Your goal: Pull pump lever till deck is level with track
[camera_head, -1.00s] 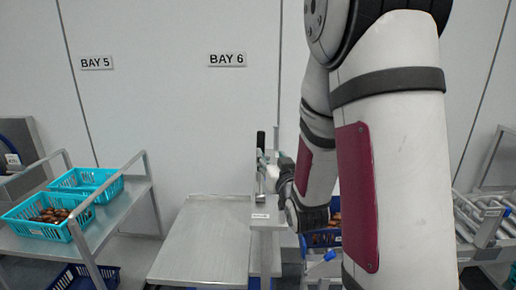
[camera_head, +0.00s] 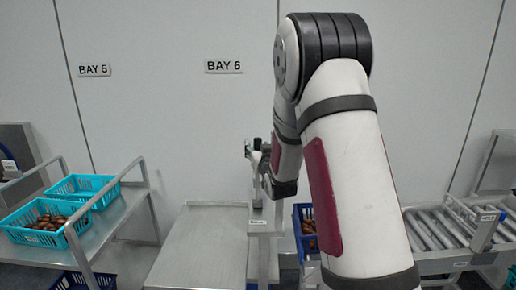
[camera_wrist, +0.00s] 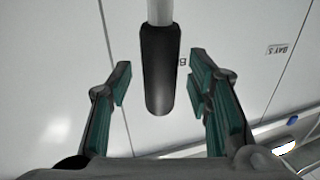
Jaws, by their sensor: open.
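The pump lever (camera_wrist: 160,70) shows in the wrist view as a pale rod with a black grip. Its grip stands between my gripper's two green-padded fingers (camera_wrist: 162,90), with gaps on both sides. My gripper is open and also shows small in the head view (camera_head: 252,149), above the post beside the deck. The flat grey deck (camera_head: 205,245) lies to the left of the post. The roller track (camera_head: 440,228) is at the right, beyond my arm.
A metal rack (camera_head: 115,215) at the left holds teal crates (camera_head: 75,238), one with dates. A blue crate (camera_head: 303,240) stands between the post and my arm. A wall with BAY 5 and BAY 6 signs (camera_head: 223,66) closes the back.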

